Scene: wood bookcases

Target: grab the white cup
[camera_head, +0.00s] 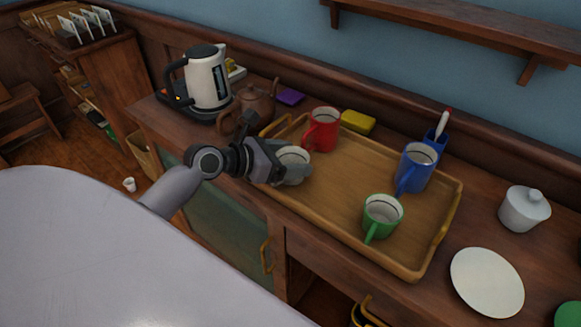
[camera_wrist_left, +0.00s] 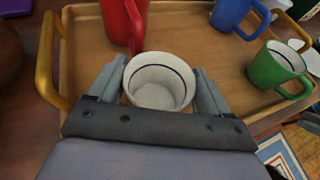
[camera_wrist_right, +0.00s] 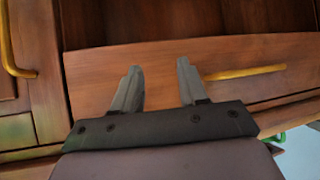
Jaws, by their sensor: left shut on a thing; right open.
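The white cup (camera_head: 293,160) stands on the left part of the wooden tray (camera_head: 335,222), partly hidden by my left gripper (camera_head: 284,170). In the left wrist view the white cup (camera_wrist_left: 160,82) is upright and empty, with a dark line inside its rim. My left gripper (camera_wrist_left: 160,92) has a finger on each side of it and is shut on it. Whether the cup touches the tray is hidden. My right gripper (camera_wrist_right: 160,85) is open and empty in front of a wooden drawer front (camera_wrist_right: 215,65); it is not in the head view.
On the tray stand a red mug (camera_head: 322,130) just behind the white cup, a blue mug (camera_head: 416,168) and a green mug (camera_head: 382,217). A brown teapot (camera_head: 256,104) and a kettle (camera_head: 208,78) stand left of the tray. A white plate (camera_head: 487,282) lies to its right.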

